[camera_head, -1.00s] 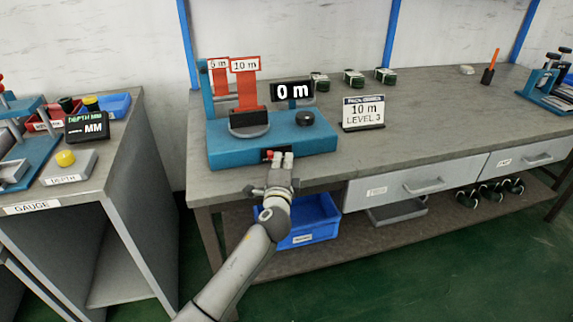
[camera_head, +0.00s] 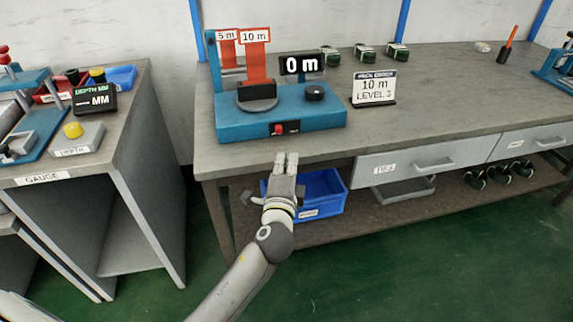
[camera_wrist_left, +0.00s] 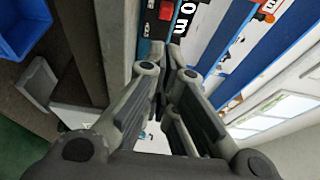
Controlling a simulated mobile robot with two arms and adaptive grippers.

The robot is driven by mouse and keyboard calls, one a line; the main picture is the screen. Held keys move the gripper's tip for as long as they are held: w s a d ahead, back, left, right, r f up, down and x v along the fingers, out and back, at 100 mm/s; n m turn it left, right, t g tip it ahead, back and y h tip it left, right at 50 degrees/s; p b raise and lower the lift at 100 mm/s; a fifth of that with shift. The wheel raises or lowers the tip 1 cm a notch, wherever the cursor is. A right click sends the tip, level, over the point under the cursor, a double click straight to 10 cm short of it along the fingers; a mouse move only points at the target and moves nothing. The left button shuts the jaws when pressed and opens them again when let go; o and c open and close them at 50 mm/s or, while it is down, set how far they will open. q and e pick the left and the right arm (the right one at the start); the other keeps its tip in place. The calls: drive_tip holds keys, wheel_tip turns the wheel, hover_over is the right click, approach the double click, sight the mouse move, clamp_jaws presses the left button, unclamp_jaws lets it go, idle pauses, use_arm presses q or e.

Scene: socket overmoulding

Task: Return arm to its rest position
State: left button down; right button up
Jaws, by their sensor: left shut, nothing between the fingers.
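My left gripper (camera_head: 286,160) is in the head view, just in front of the bench's front edge and below the blue machine. Its fingers are shut with nothing between them. The closed fingers (camera_wrist_left: 165,65) also show in the left wrist view. The blue machine (camera_head: 235,124) has a red button (camera_head: 278,130) on its front face, apart from my fingertips. Its black display (camera_head: 301,64) reads 0 m. My right gripper is not in view.
A blue bin (camera_head: 322,190) sits on the shelf below, behind my arm. A gauge table (camera_head: 130,140) stands to the left. Green floor is free between the tables.

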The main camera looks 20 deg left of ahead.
use_arm(q)
drive_tip(key=shift+s+d, duration=0.2)
drive_tip(key=shift+s, duration=0.45)
